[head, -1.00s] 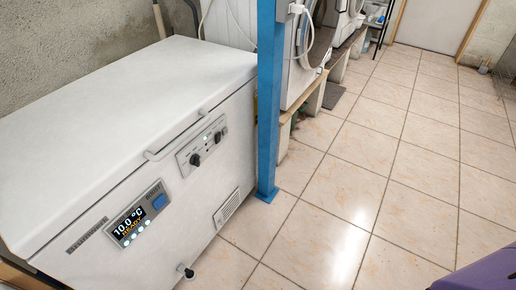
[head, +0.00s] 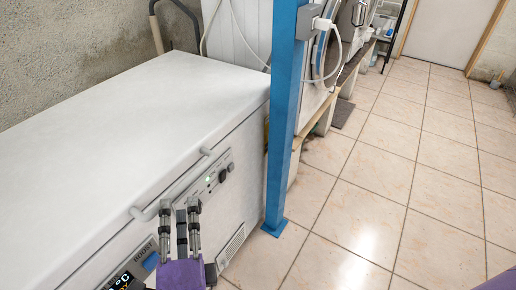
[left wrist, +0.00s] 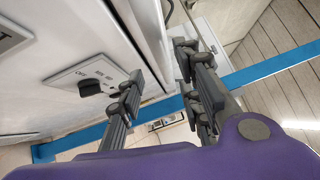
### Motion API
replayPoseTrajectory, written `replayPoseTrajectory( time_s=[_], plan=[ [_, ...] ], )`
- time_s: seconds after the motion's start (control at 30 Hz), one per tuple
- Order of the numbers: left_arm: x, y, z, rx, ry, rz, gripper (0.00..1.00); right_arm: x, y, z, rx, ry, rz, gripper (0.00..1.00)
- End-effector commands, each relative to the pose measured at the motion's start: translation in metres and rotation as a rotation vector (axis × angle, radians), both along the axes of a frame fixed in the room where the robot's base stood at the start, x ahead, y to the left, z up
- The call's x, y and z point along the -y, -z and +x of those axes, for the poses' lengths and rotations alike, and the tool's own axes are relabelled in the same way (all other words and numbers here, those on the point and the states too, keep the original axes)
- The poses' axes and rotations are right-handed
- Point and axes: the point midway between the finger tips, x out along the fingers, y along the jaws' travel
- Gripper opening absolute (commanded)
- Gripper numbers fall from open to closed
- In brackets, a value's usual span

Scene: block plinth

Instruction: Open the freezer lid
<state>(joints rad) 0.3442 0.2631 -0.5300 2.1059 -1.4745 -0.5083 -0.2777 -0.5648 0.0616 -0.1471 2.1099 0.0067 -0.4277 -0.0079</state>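The white chest freezer's lid (head: 140,105) is down on its body, at the left of the head view. A pale bar handle (head: 182,182) runs along the lid's front edge. My left gripper (head: 180,203) is in front of the freezer, close to the near half of the handle. Its two fingers are apart and point up toward the handle; I cannot tell whether they touch it. In the left wrist view the gripper (left wrist: 165,85) also shows open, with the freezer's control panel (left wrist: 90,80) to its left.
A blue post (head: 283,130) stands just beyond the freezer's far end. Washing machines (head: 342,50) line the wall behind it. The tiled floor (head: 400,190) to the right is clear.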

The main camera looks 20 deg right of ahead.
Motion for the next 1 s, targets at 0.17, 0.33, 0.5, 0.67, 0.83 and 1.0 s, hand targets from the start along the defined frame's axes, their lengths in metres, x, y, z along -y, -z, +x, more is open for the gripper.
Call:
replayPoseTrajectory(
  time_s=[0.17, 0.33, 0.5, 0.67, 0.83, 1.0],
  plan=[
    [0.004, -0.007, 0.026, 0.004, 0.001, -0.001, 0.33, -0.002, -0.003, -0.003, -0.006, -0.005, 0.001, 0.40],
    [0.009, -0.010, 0.052, 0.004, 0.001, -0.001, 0.33, -0.002, -0.008, -0.002, -0.002, -0.008, -0.001, 0.40],
    [0.011, -0.010, 0.068, 0.001, 0.000, -0.001, 0.33, -0.002, -0.011, 0.000, 0.003, -0.010, -0.001, 0.40],
    [0.012, -0.010, 0.072, 0.000, -0.001, -0.001, 0.33, -0.002, -0.011, 0.000, 0.004, -0.011, -0.001, 0.40],
    [0.012, -0.010, 0.072, -0.001, -0.001, -0.002, 0.33, -0.002, -0.011, 0.000, 0.004, -0.011, -0.001, 0.40],
    [0.012, -0.009, 0.072, -0.001, -0.001, -0.002, 0.10, -0.002, -0.011, 0.000, 0.004, -0.011, -0.001, 0.40]
  ],
)
